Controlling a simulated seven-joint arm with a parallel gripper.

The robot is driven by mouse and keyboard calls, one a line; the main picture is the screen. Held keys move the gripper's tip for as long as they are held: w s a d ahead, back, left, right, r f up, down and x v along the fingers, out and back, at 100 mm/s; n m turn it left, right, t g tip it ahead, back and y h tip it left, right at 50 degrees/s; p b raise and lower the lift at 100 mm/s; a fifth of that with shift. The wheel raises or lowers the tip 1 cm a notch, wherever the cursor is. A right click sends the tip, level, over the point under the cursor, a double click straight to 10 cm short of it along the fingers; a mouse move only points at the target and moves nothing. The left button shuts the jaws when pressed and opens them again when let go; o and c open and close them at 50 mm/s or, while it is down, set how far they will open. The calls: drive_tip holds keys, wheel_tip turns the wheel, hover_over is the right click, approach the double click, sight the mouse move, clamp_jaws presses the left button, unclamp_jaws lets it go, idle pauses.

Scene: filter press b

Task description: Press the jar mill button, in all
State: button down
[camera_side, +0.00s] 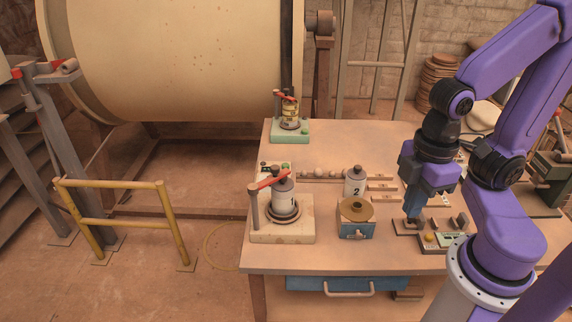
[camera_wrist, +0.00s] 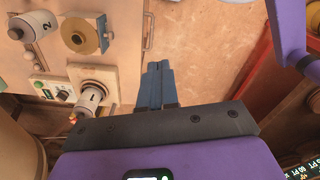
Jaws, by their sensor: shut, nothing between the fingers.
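Another small panel (camera_side: 441,241), with a yellow button and a green part, lies at the right of the bench. No readable label tells which is the jar mill's. My gripper (camera_side: 412,222) points down over the right part of the bench, left of the yellow-button panel. Its blue fingers (camera_wrist: 161,68) are shut and empty.
Jar 2 (camera_side: 354,182) and a blue box with a round brass top (camera_side: 356,217) stand mid-bench. Jar 1 sits under a red-handled clamp (camera_side: 270,180). Another clamped jar (camera_side: 290,113) is at the back.

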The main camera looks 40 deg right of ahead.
idle(0.4)
drive_tip(key=w+a+f+m+y, duration=0.15)
drive_tip(key=w+a+m, duration=0.3)
drive_tip(key=w, duration=0.55)
drive_tip(key=m+t+h, duration=0.3)
drive_tip(key=m+t, duration=0.6)
drive_tip(key=m, duration=1)
hover_over(288, 166)
wheel_tip(288, 166, down, 8)
drive_tip(key=shift+w+r, duration=0.15)
drive_tip(key=shift+f, duration=4.4)
